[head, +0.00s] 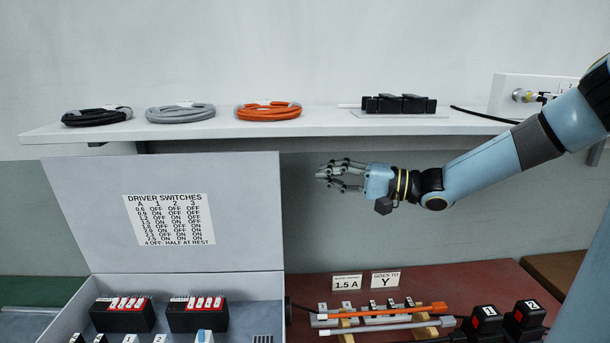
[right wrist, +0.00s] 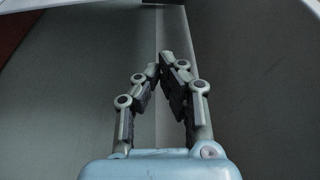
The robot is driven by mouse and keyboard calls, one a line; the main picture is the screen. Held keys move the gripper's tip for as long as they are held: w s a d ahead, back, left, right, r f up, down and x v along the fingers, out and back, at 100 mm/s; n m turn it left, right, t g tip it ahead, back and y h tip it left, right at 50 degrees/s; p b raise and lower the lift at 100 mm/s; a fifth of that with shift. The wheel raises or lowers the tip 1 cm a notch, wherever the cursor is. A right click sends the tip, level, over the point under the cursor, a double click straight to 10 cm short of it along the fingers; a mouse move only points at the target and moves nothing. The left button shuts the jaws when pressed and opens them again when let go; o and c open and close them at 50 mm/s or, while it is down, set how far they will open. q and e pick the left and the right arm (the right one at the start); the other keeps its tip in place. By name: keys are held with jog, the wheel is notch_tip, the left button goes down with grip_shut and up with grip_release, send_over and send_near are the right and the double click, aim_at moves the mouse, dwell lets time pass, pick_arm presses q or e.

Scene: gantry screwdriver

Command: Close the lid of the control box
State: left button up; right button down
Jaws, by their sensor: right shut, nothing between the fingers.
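The control box (head: 270,310) stands at the lower left of the head view. Its grey lid (head: 90,215) is up, standing about upright behind the box, with a white driver switches label (head: 168,219) on its inner face. My right gripper (head: 320,175) is to the right of the lid's upper right edge, below the shelf, and looks apart from it. Its fingers are shut and empty; they also show closed together in the right wrist view (right wrist: 164,62). My left gripper is not in view.
A white shelf (head: 230,128) above holds black, grey and orange cable coils (head: 268,111) and a black connector block (head: 400,103). On the reddish bench (head: 420,282) are sign cards (head: 385,279), a rack with an orange screwdriver-like rod (head: 400,311) and black blocks (head: 487,322).

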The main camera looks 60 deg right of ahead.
jog(key=b+x, duration=0.6)
jog(key=x, duration=0.3)
pick_arm(q)
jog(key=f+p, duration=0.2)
jog(key=p, duration=0.1)
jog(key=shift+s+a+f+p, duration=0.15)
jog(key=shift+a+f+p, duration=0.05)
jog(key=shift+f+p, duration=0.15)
pick_arm(e)
jog(key=s+a, duration=0.2)
jog(key=a, duration=0.1)
jog(key=shift+s+a+f, duration=0.1)
jog(key=shift+f, duration=0.1)
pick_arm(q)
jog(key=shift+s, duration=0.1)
pick_arm(e)
jog(key=shift+s+a, duration=0.15)
